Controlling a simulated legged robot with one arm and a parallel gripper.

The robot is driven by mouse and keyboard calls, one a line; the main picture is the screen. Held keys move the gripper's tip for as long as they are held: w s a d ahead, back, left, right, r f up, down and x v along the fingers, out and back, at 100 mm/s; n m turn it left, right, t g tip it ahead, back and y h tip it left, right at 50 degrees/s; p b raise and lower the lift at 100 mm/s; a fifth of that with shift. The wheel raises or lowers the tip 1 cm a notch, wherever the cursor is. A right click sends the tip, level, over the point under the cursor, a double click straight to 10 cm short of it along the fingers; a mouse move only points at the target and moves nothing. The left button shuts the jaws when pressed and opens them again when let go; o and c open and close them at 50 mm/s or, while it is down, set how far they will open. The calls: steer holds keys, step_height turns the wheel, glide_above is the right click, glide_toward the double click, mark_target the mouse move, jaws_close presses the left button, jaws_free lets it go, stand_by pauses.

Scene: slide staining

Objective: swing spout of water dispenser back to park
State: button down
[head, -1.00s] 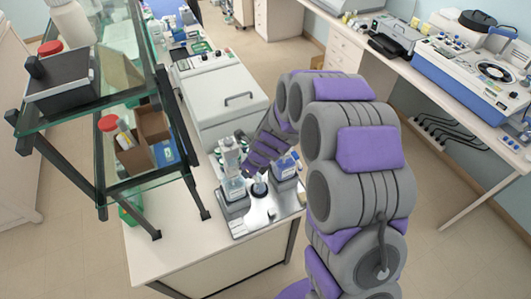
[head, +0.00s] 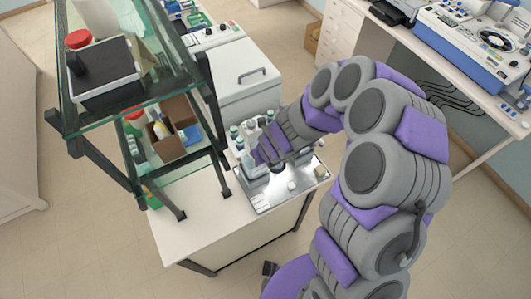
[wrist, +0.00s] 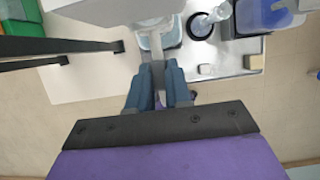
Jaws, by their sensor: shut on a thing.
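My gripper (head: 258,157) reaches down over the left part of the metal tray, among the bottles at the bench's front end. In the wrist view its two blue-grey fingers (wrist: 158,72) are closed together on a thin pale piece, which appears to be the spout of the water dispenser. A pale, partly clear vessel (wrist: 157,40) stands just beyond the fingertips, under a white part (wrist: 110,10) at the top edge. In the head view my gripper and arm hide most of the dispenser, so the spout's direction cannot be told.
A glass shelf rack (head: 75,113) stands close on the left. A grey lidded machine (head: 243,84) is behind. The bench's front (head: 195,225) is clear.

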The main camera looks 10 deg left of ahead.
steer(key=shift+a, duration=0.15)
steer(key=c, duration=1)
jaws_free()
steer(key=shift+c, duration=0.2)
steer(key=p+v, duration=0.2)
steer(key=v, duration=1.5)
steer(key=shift+r, duration=0.1)
